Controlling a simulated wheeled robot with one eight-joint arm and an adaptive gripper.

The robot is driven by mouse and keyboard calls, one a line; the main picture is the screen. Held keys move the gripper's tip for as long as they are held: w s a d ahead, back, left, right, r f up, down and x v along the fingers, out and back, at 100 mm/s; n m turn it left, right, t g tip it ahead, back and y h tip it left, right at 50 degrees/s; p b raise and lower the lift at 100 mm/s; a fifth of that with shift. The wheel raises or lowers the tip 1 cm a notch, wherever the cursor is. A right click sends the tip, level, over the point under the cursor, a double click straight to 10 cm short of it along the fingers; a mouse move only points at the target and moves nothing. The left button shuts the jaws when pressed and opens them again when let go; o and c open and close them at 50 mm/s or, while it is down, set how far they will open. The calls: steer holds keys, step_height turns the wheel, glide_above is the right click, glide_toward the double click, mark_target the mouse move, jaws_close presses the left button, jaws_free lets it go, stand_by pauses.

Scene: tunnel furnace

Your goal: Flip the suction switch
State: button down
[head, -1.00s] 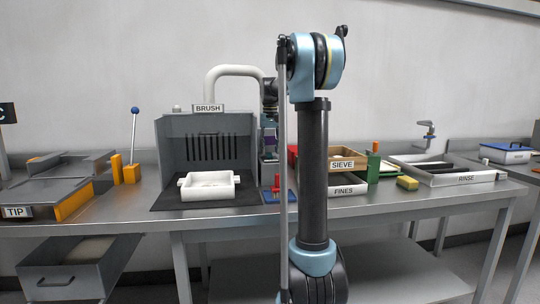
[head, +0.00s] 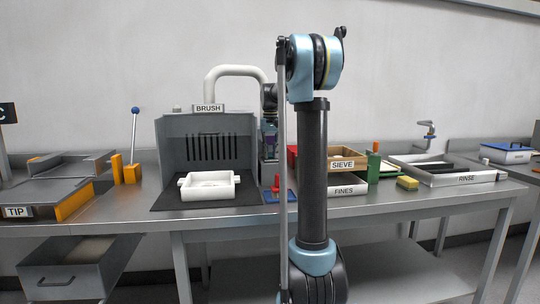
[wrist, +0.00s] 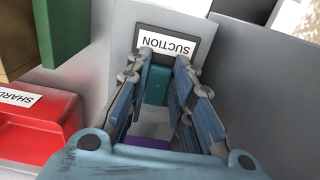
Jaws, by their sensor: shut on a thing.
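The SUCTION label (wrist: 168,44) appears upside down on a dark plate on a grey panel in the wrist view. A teal block (wrist: 157,86), which looks like the suction switch, sits just below the label between my fingers. My gripper (wrist: 165,82) is shut on it, with blue finger links on both sides. Its exact contact is partly hidden by the fingers. In the head view, my gripper (head: 269,146) hangs beside the right wall of the grey BRUSH hood (head: 172,140); the switch cannot be made out there.
A white tray (head: 209,194) sits in front of the hood. The red SHARD bin (wrist: 45,125) and a green block (wrist: 65,35) are close to my gripper. The wooden SIEVE frame (head: 345,153) and RINSE tray (head: 460,180) stand to the right.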

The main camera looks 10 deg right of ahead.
steer(key=shift+w, duration=0.1)
steer(key=shift+r+g, duration=0.1)
steer(key=shift+g, duration=0.5)
steer(key=c, duration=1.4)
jaws_free()
step_height(320, 180, up, 12)
steer(key=w, duration=0.1)
steer(key=shift+w, duration=0.4)
steer(key=shift+a, duration=0.1)
